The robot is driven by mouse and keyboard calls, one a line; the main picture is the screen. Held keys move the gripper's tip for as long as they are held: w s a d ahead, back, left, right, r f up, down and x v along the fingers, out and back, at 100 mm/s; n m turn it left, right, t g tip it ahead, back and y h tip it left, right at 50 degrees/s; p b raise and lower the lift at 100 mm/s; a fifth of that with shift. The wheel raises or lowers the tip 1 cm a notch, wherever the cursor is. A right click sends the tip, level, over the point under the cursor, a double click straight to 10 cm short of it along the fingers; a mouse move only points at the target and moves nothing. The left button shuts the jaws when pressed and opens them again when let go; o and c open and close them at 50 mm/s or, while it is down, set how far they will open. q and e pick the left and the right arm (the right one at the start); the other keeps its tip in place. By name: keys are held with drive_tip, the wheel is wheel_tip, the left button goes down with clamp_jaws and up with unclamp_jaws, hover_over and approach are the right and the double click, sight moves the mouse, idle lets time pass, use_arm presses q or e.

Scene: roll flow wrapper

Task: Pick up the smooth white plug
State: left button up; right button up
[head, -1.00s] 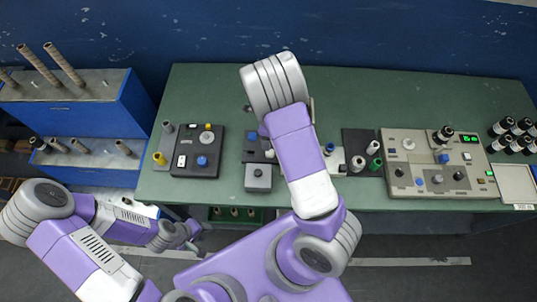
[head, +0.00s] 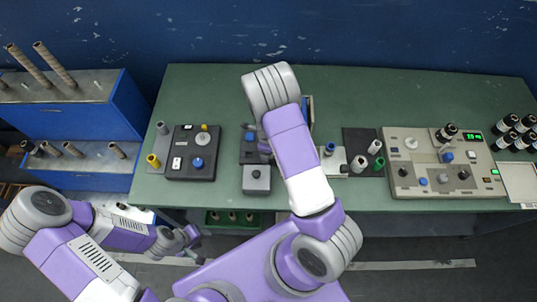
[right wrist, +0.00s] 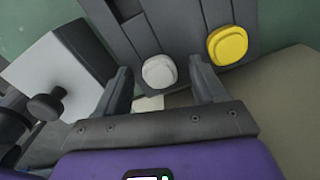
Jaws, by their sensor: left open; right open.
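The smooth white plug (right wrist: 159,71) is a rounded pale knob on a dark grey panel in the right wrist view. My right gripper (right wrist: 160,80) is open, with one finger on each side of the plug in the picture; I cannot tell whether either finger touches it. In the head view my right arm covers this gripper, and I cannot make out the plug there. My left gripper (head: 188,238) is open and empty, low in front of the table at the left.
A yellow plug (right wrist: 228,45) sits close beside the white one, right of the right finger. A grey box with a dark knob (right wrist: 47,105) stands to the left. The green table (head: 400,90) also carries a dark panel (head: 192,153) and a beige console (head: 430,185).

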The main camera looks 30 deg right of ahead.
drive_tip(key=shift+c, duration=0.3)
drive_tip(key=c, duration=1.1)
drive_tip(key=shift+o, duration=0.2)
drive_tip(key=shift+r, duration=0.1)
